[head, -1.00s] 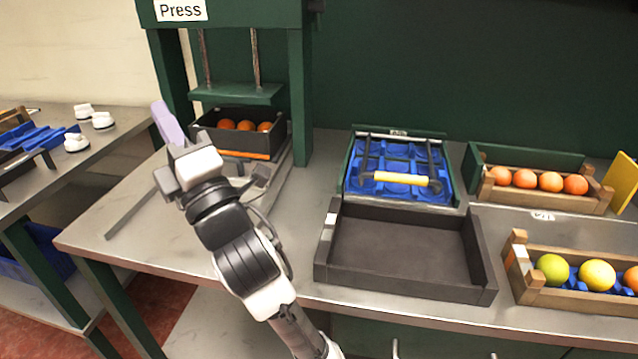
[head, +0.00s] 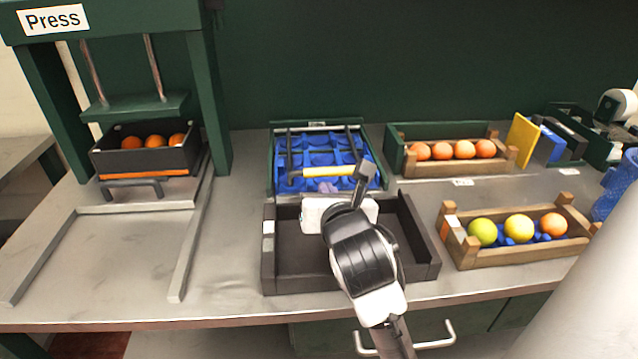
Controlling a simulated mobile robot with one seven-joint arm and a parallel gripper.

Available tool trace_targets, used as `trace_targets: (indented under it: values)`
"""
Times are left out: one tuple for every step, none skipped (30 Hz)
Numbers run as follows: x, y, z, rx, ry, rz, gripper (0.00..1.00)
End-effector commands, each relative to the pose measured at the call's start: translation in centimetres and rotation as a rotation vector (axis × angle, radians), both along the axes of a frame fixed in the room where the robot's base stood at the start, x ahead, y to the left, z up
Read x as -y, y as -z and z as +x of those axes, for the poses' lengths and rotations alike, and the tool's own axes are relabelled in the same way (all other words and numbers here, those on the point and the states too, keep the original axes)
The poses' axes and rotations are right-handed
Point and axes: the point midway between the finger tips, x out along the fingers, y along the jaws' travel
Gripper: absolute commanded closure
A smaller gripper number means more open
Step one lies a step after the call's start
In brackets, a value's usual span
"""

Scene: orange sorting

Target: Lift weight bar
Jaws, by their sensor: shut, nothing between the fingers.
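The weight bar shows as a yellow handle (head: 312,172) on a dark frame with two side arms, lying over a blue compartmented tray (head: 285,158) in a green-edged holder. My gripper (head: 327,187) is just in front of the handle in the picture, over the tray's near edge. Its pale purple fingers are small and mostly hidden behind my wrist. It is shut and empty. I cannot tell whether the fingers touch the bar. My wrist also covers part of the bar's right side.
An empty dark tray (head: 283,271) lies below my arm. A wooden crate with several fruits (head: 470,255) and another with oranges (head: 495,164) stand to the right. The press (head: 130,107) at left has a dark box (head: 112,161) of oranges under it. The bench between is clear.

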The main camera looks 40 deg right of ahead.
Motion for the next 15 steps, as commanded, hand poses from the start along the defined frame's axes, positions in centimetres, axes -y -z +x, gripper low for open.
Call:
trace_targets:
  values:
    - [1.2,0.6,-1.4,-0.044,0.027,-0.023,1.00]
    - [1.7,0.9,-2.0,-0.068,0.035,-0.037,1.00]
    - [2.3,1.2,-2.7,-0.096,0.046,-0.052,1.00]
    - [2.6,1.4,-3.2,-0.113,0.052,-0.060,1.00]
    - [2.8,1.6,-3.5,-0.126,0.055,-0.066,1.00]
    - [3.1,1.7,-3.8,-0.138,0.059,-0.073,1.00]
    - [3.2,1.8,-3.9,-0.146,0.060,-0.076,1.00]
    - [3.3,1.9,-3.9,-0.150,0.060,-0.078,1.00]
    - [3.5,2.0,-3.8,-0.152,0.061,-0.078,1.00]
    - [3.6,2.1,-3.6,-0.153,0.060,-0.078,1.00]
    - [3.7,2.2,-3.3,-0.154,0.059,-0.077,1.00]
    - [4.0,2.3,-2.8,-0.153,0.059,-0.076,1.00]
    - [4.2,2.4,-2.5,-0.153,0.059,-0.076,1.00]
    - [4.4,2.6,-2.0,-0.154,0.058,-0.075,1.00]
    - [4.8,2.8,-1.4,-0.153,0.058,-0.075,1.00]
